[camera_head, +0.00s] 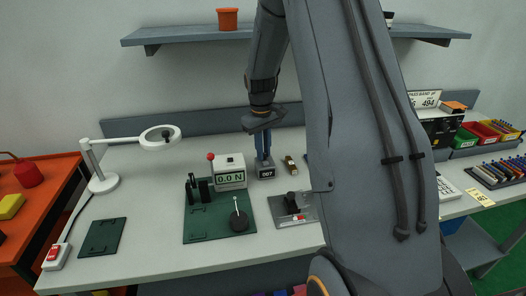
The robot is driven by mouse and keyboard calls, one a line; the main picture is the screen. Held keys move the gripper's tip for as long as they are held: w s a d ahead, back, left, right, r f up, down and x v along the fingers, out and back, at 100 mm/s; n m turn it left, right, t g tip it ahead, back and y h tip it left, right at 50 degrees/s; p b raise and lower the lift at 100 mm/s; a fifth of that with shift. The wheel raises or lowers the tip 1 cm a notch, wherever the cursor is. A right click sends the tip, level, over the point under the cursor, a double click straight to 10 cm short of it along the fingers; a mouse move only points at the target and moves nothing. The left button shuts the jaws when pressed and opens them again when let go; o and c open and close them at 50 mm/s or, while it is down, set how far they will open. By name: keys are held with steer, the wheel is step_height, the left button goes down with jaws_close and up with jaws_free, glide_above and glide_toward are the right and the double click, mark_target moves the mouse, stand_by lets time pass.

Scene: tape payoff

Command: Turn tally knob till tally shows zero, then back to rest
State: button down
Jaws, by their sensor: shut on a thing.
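The tally (265,174) is a small grey box in the middle of the bench, and its display looks like 007, in small digits. My gripper (264,160) points down at the top of the tally with its blue fingers. It is shut on the tally knob, which the fingers hide almost wholly. I cannot tell the knob's angle from here.
Left of the tally is a tester (229,179) reading 0.0 N, on a green base plate (210,232). A grey fixture (291,207) stands in front, a small brass-coloured part (290,163) at right. A magnifier lamp (160,139) stands at left. A shelf (190,37) is above.

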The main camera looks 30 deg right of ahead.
steer(key=m+b, duration=0.1)
steer(key=m, duration=0.5)
steer(key=shift+w, duration=0.1)
steer(key=m, duration=0.6)
steer(key=shift+w+r+g+b, duration=0.1)
steer(key=shift+g+b, duration=0.2)
steer(key=shift+b, duration=0.1)
steer(key=shift+m, duration=0.4)
steer(key=c, duration=1.7)
jaws_free()
steer(key=shift+w+a+r+b, duration=0.1)
steer(key=shift+r+b, duration=1.05)
steer(key=shift+r, duration=2.7)
